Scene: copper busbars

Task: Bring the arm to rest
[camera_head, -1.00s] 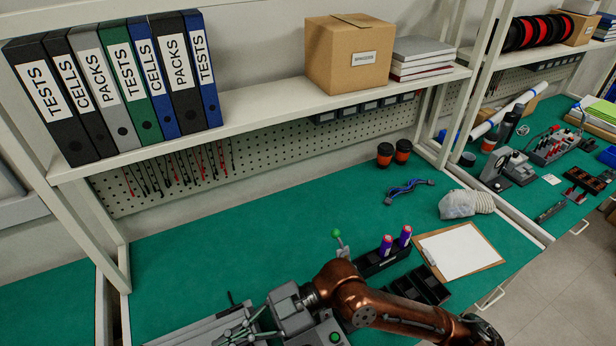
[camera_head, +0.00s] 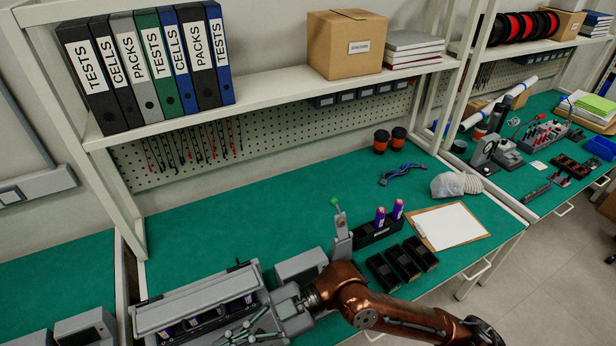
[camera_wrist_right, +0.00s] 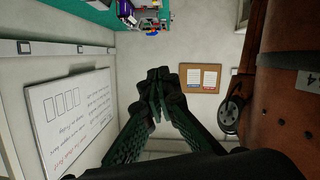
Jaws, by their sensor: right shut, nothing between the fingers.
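My right arm (camera_head: 395,317), copper coloured, lies bent across the bottom right of the head view, in front of the bench's front edge. Behind the fingers is a pale wall, some distance away. My left gripper does not show in either view.
The green bench (camera_head: 240,225) has free room at its middle. A grey fixture (camera_head: 195,312), black bins (camera_head: 402,262) and a clipboard (camera_head: 450,226) are near my arm. The wrist view shows a whiteboard (camera_wrist_right: 70,118) and a cork board (camera_wrist_right: 200,78).

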